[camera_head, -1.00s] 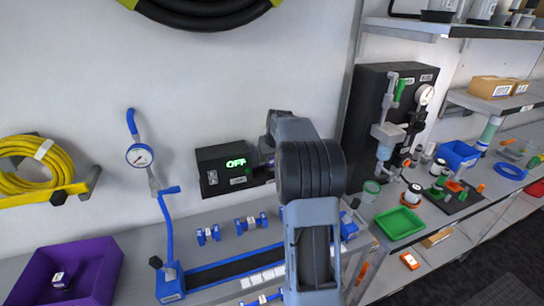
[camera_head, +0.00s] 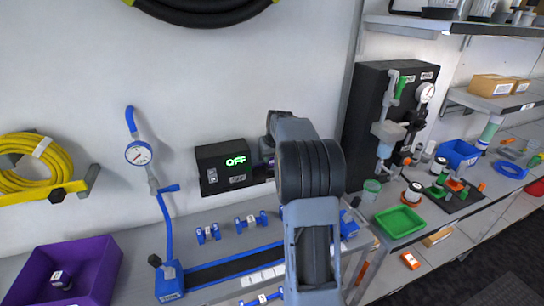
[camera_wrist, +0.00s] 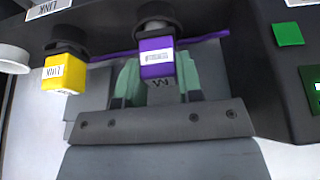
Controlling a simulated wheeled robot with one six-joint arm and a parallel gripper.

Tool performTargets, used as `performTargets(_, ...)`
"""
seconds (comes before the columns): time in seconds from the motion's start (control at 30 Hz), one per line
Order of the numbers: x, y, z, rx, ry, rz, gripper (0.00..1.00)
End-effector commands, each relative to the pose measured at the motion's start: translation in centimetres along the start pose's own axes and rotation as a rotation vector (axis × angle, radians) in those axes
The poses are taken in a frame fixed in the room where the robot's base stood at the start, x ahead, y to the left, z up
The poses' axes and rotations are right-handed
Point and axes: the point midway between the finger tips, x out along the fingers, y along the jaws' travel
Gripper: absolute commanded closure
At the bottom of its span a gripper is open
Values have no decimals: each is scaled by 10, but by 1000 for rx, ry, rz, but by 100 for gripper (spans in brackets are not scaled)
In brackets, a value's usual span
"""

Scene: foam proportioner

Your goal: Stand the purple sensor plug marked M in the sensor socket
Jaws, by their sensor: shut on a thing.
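In the wrist view the purple sensor plug (camera_wrist: 156,58) has a white label, and a letter on its grey end reads as an upside-down M. My gripper (camera_wrist: 160,84) is shut on it, with green finger pads on both sides. A round black collar (camera_wrist: 156,24), apparently the socket, adjoins the plug's far end. I cannot tell whether the plug is seated in it. In the head view my arm hides the gripper and the held plug, beside the black box (camera_head: 222,168) with a green OFF display.
A yellow plug labelled LINK (camera_wrist: 64,72) sits in another black collar, close left of my gripper in the wrist view. A purple cord (camera_wrist: 115,54) runs behind. A purple bin (camera_head: 97,262) with a small purple piece stands at lower left. A green tray (camera_head: 400,221) is at right.

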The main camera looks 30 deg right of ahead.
Motion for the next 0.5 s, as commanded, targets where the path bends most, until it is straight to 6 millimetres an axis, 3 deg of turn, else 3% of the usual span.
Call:
performTargets(0.13, 4, 0, 1, 0, 1, 0, 93)
performTargets(0.17, 2, 0, 1, 0, 1, 0, 64)
performTargets(0.23, 2, 0, 1, 0, 1, 0, 57)
performTargets(0.5, 1, 0, 1, 0, 0, 0, 56)
